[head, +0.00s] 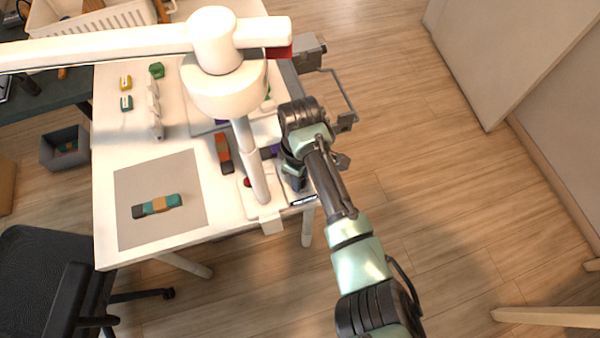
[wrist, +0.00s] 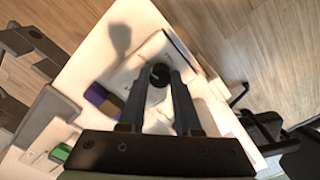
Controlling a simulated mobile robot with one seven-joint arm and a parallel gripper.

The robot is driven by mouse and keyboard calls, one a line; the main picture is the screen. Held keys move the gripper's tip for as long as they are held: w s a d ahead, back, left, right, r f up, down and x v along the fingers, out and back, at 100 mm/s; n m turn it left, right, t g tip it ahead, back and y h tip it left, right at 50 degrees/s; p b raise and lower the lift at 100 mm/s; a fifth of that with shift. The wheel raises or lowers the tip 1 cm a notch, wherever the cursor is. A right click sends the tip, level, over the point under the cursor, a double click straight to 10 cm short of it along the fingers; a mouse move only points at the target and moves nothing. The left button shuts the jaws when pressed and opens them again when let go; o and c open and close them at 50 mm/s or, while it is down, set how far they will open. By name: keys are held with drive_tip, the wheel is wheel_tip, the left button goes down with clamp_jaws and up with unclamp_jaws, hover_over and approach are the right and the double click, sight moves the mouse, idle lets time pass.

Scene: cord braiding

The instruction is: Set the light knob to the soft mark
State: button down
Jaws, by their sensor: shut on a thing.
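In the wrist view a round dark knob (wrist: 159,73) stands on a pale plate (wrist: 152,52) near the table's corner. My gripper (wrist: 158,82) has its two dark fingers on either side of the knob, shut on it. In the head view my gripper (head: 293,180) points down at the table's front right edge, just right of the lamp post. My wrist and fingers hide the knob there. I cannot make out the soft mark or which way the knob points.
A white lamp post (head: 250,160) with a wide head and long arm (head: 110,45) stands close left of my gripper. A grey mat (head: 180,225) bears a teal, orange and dark piece (head: 157,206). A red and dark block (head: 223,150) lies left of the post.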

drive_tip(key=shift+d, duration=0.1)
drive_tip(key=c, duration=0.6)
unclamp_jaws()
wheel_tip(320, 180, up, 13)
idle(0.7)
